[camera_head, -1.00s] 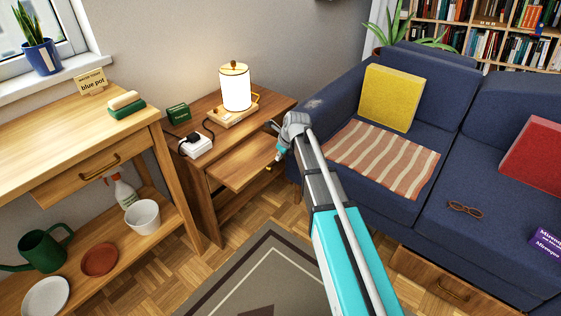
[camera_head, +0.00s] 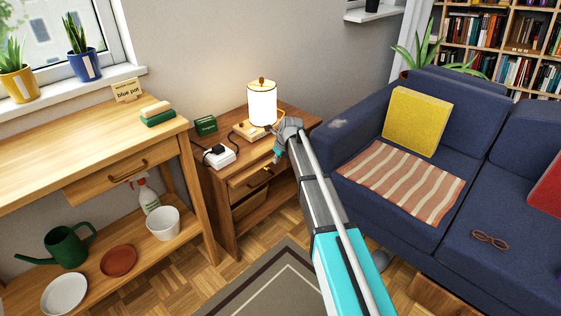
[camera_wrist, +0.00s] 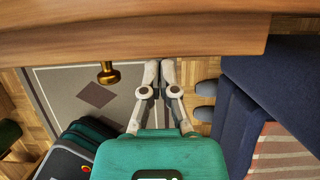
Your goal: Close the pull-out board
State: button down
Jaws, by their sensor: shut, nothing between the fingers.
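The pull-out board (camera_head: 244,177) is in the small wooden side table (camera_head: 221,205), below its top. Only a short stretch of it shows in front of the table in the head view. My gripper (camera_head: 278,153) is at the table's front, near the board's right part, and hides some of it. In the wrist view my gripper (camera_wrist: 160,70) has its fingertips together, close to a wooden front edge (camera_wrist: 150,42). I cannot tell whether they touch it. A brass knob (camera_wrist: 108,73) sticks out left of the fingers.
A lit lamp (camera_head: 262,103), a white socket box (camera_head: 218,156) and a green box (camera_head: 205,125) stand on the side table. A wooden bench (camera_head: 90,150) is on the left. The blue sofa (camera_head: 350,125) is close on the right. The rug (camera_head: 260,280) in front is clear.

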dwell(0.3)
jog(key=s+d+r+p, duration=0.5)
jog(key=r+p, duration=0.4)
jog(key=shift+s+d+r, duration=0.15)
jog(key=shift+s, duration=0.15)
dwell(0.6)
